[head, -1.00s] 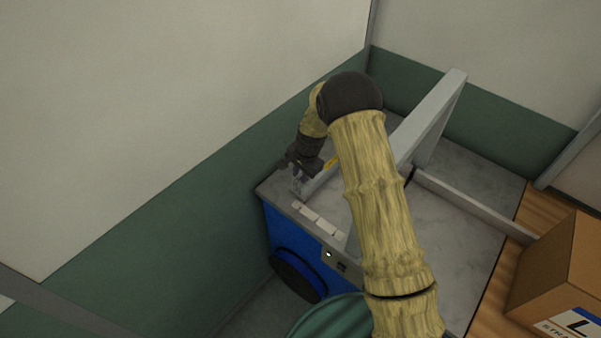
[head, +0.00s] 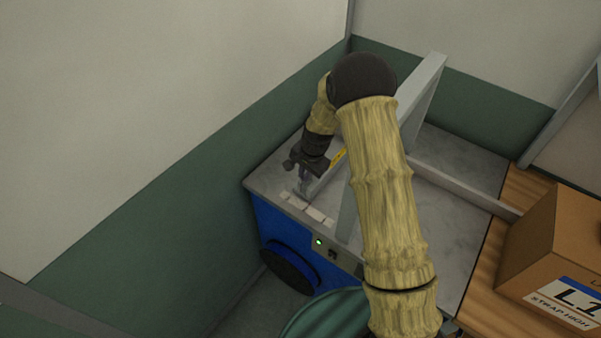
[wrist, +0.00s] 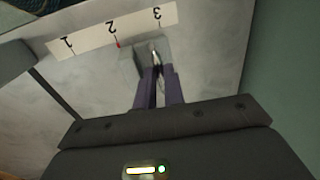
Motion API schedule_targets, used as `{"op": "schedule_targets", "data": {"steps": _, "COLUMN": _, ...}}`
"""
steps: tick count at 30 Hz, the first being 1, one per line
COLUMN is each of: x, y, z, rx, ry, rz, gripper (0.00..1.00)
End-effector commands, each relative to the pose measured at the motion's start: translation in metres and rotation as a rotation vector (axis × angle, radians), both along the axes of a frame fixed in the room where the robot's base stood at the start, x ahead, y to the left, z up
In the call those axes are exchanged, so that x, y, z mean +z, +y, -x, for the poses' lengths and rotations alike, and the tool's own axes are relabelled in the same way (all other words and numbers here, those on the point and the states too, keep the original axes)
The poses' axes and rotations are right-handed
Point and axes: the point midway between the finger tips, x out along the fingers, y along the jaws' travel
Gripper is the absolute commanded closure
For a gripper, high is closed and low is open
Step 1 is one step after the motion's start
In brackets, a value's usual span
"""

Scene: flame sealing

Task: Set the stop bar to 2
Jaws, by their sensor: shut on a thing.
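The stop bar's pale grey block (wrist: 130,68) sits beside a white scale strip (wrist: 90,38) marked 1, 2 and 3. A small red pointer on the block is at the tick of the 2. My gripper (wrist: 157,72) is shut on the stop bar, its dark fingers close together at the block. In the head view my gripper (head: 304,186) is low over the machine's front left, just behind the pale scale strip (head: 314,213). The fingers and my arm hide part of the bar.
The blue machine (head: 290,233) has a grey marbled top (head: 455,150) with a tall grey arch (head: 425,90) across it. A green wall (head: 190,165) runs close on the left. A cardboard box (head: 550,240) stands on wood at the right.

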Motion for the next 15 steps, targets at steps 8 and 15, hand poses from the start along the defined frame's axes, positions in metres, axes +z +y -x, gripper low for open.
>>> {"op": "schedule_targets", "data": {"steps": 8, "x": -0.0003, "y": 0.0008, "z": 0.0008, "rx": 0.001, "ry": 0.003, "rz": 0.0, "gripper": 0.8}}
{"op": "schedule_targets", "data": {"steps": 15, "x": 0.0027, "y": 0.001, "z": 0.0006, "rx": 0.002, "ry": 0.002, "rz": 0.0, "gripper": 0.8}}
